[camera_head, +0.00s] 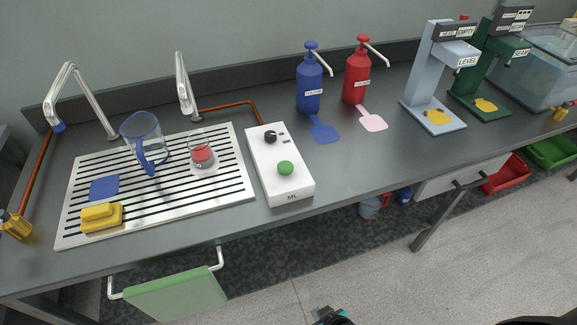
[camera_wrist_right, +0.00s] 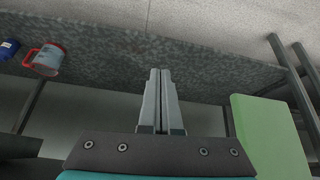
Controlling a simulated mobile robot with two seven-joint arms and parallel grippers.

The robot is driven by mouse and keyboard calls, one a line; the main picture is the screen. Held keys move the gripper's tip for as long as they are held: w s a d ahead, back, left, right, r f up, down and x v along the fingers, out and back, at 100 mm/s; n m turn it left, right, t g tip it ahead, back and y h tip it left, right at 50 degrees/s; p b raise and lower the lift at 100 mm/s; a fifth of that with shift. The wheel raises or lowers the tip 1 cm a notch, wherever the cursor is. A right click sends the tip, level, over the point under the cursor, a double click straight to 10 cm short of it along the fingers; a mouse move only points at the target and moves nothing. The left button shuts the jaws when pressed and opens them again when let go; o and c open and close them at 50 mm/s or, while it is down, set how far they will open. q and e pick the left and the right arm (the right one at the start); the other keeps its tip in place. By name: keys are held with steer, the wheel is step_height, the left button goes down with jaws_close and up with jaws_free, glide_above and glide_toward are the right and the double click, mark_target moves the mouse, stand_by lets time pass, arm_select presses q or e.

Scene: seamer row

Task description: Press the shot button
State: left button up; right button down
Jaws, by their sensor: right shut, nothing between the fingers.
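I cannot read "shot" on the box. My right gripper (camera_head: 333,317) shows only partly at the bottom edge of the head view, in front of and below the counter, well apart from the box. In the right wrist view its two grey fingers (camera_wrist_right: 160,80) are together, with nothing between them. My left gripper is not in view.
A slotted metal rack (camera_head: 226,195) holds a blue-tinted pitcher (camera_head: 144,146), a small glass with red contents (camera_head: 202,154) and a yellow sponge (camera_head: 101,218). A green cloth (camera_head: 177,297) hangs on a rail below the counter edge. Blue (camera_head: 309,85) and red (camera_head: 356,78) pump bottles stand behind.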

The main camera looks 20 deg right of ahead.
steer(key=w+r+t, duration=0.4)
steer(key=w+r, duration=0.8)
steer(key=r, duration=0.3)
steer(key=w+r+t, duration=0.2)
steer(key=r, duration=0.8)
steer(key=w+r+m+t, duration=0.1)
steer(key=w+r+t, duration=0.1)
steer(key=r, duration=0.9)
steer(key=shift+w+d+m+t, duration=0.25)
steer(key=shift+m+t, duration=0.05)
steer(key=shift+t, duration=0.2)
steer(key=shift+w+f, duration=0.1)
steer(key=b, duration=0.2)
glide_above(285, 167)
steer(key=s, duration=0.3)
steer(key=shift+w+d+f, duration=0.1)
steer(key=shift+d+f, duration=0.05)
steer(key=shift+f, duration=0.45)
steer(key=shift+w+d+f, duration=0.1)
steer(key=shift+f, duration=0.45)
steer(key=f+b, duration=0.1)
steer(key=f, duration=0.2)
steer(key=shift+w+b, duration=0.3)
steer(key=shift+b, duration=0.05)
steer(key=shift+f, duration=0.55)
